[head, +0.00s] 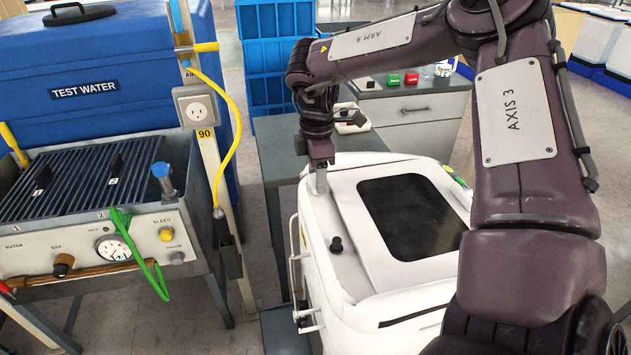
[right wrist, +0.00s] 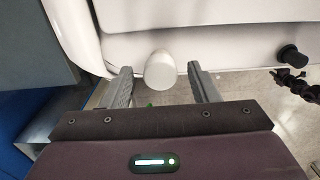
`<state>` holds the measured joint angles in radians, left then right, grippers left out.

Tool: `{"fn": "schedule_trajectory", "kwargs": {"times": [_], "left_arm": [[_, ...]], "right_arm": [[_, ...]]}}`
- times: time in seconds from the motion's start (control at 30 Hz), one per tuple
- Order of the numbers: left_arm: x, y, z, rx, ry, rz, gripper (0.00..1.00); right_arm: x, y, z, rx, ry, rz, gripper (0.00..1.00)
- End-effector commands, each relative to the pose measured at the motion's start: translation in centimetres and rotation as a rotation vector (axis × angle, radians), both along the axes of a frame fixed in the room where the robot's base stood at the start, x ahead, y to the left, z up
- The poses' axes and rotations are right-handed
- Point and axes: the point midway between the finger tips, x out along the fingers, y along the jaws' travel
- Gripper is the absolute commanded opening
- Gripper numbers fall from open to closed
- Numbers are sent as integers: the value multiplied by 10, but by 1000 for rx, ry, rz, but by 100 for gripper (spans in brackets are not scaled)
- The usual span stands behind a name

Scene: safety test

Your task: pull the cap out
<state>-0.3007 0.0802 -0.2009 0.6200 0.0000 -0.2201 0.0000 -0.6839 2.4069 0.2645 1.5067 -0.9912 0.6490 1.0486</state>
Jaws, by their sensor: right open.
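A white rounded knob, which looks like the cap (right wrist: 160,70), sticks out from the white machine (right wrist: 215,22) in the right wrist view. My right gripper (right wrist: 160,88) is open, with one finger on each side of the cap and a visible gap to each. My left gripper is not in view.
A black knob (head: 336,244) stands on the machine's top, beside a dark panel (head: 410,216). A blue TEST WATER tank and grill stand (head: 110,250) are at left, with a yellow hose (head: 232,135). A grey cabinet (head: 420,118) stands behind.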

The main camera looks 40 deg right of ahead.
Motion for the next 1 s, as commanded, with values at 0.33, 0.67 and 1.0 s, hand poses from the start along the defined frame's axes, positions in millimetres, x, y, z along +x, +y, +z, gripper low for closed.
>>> {"fn": "schedule_trajectory", "kwargs": {"times": [0.33, 0.67, 1.0], "left_arm": [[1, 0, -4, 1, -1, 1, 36], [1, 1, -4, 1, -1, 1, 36], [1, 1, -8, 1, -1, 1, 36]], "right_arm": [[0, 0, 0, -1, 0, 0, 55], [0, 0, 0, 0, 0, 0, 55], [0, 0, 0, 0, 0, 0, 55]]}}
